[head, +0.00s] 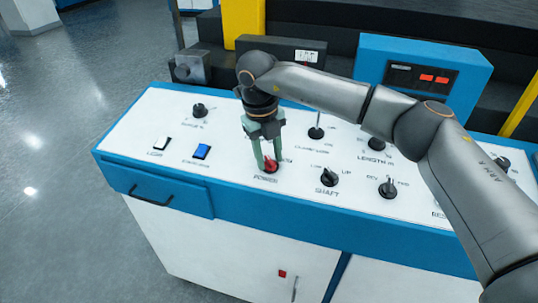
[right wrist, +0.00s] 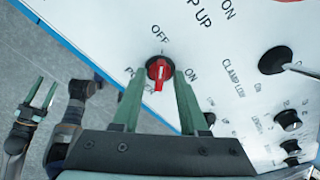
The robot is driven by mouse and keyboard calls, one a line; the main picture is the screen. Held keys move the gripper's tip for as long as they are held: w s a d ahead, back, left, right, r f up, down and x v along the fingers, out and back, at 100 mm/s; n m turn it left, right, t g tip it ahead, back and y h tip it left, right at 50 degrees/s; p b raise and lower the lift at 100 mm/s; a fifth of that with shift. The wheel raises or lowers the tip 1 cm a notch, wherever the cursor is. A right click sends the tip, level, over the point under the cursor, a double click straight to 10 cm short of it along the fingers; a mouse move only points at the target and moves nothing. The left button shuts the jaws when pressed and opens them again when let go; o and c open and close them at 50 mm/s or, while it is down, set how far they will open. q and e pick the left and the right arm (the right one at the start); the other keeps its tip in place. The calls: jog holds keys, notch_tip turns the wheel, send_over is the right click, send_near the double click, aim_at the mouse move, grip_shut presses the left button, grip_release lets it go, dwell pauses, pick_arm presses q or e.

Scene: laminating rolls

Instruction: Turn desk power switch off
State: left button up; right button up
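The desk power switch is a red rotary knob (head: 270,167) on a black base, above the POWER label on the white panel. In the right wrist view the knob (right wrist: 160,72) has OFF printed above it and ON to its right. Its raised grip runs roughly up and down there; I cannot tell which end is the pointer. My right gripper (head: 268,163) points down with its green fingers on either side of the knob. The right wrist view shows the fingers (right wrist: 159,76) apart, with small gaps beside it. My left gripper (right wrist: 40,95) hangs off to the left, fingers apart and empty.
A white switch (head: 162,144) and a blue switch (head: 202,151) lie left of the knob. Black knobs for SHAFT (head: 329,177) and LENGTH (head: 376,145) sit right. A blue box (head: 421,70) with red displays stands behind. The panel's front edge is close.

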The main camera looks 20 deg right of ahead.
notch_tip(320, 180, up, 12)
jog(key=a, duration=0.1)
jog(key=shift+s+a+r, duration=0.2)
jog(key=shift+a+r, duration=0.05)
jog(key=shift+a, duration=0.05)
dwell(0.3)
jog(key=shift+f, duration=0.1)
